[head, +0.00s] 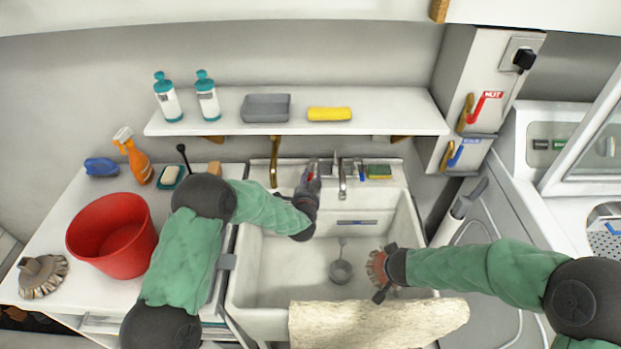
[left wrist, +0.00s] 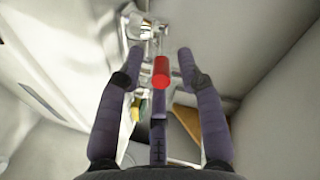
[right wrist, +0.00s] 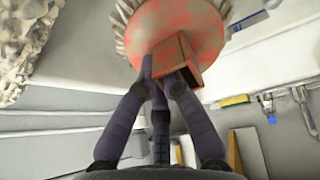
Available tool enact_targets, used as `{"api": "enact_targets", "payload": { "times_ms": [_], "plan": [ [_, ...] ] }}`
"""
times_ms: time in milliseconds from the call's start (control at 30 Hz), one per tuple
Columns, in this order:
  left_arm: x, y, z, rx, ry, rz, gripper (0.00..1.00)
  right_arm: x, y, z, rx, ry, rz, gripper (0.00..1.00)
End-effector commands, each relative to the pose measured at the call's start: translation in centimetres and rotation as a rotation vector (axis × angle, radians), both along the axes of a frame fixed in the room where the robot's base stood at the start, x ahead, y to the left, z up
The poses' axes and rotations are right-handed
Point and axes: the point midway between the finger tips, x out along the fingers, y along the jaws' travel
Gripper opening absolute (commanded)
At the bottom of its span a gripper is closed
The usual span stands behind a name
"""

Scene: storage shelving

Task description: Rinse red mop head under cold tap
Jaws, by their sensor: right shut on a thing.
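The red mop head (head: 376,268), a round red disc with a pale fringe, is inside the white sink (head: 290,265), at its right. My right gripper (head: 388,272) is shut on its brown block; the right wrist view shows the red disc (right wrist: 205,28) beyond my fingers (right wrist: 168,68). A chrome tap (head: 342,182) stands at the sink's back. My left gripper (head: 310,182) is open at the back rim, left of the spout. In the left wrist view a red-ended cylinder (left wrist: 161,74) lies between its spread fingers (left wrist: 161,62); contact cannot be told.
A red bucket (head: 113,236), an orange spray bottle (head: 133,158) and another brush head (head: 43,277) are on the left counter. A pale fleecy cloth (head: 375,322) hangs over the sink front. A shelf (head: 380,122) is above.

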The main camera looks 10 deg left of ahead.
Motion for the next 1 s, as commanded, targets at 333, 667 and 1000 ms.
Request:
{"api": "enact_targets", "payload": {
  "times_ms": [333, 667, 1000],
  "plan": [
    [-6.2, -0.2, 1.5, 0.001, 0.0, -0.002, 0.37, 0.0, 0.0, 0.1, 0.0, -0.001, 0.0, 0.0],
    [-10.2, -0.2, 2.4, 0.0, -0.001, 0.001, 0.37, 0.0, 0.0, 0.1, 0.0, -0.001, 0.0, 0.0],
    [-10.7, -0.2, 2.4, 0.0, 0.0, 0.0, 0.37, 0.0, 0.0, 0.1, 0.0, -0.001, 0.0, 0.0]
  ]
}}
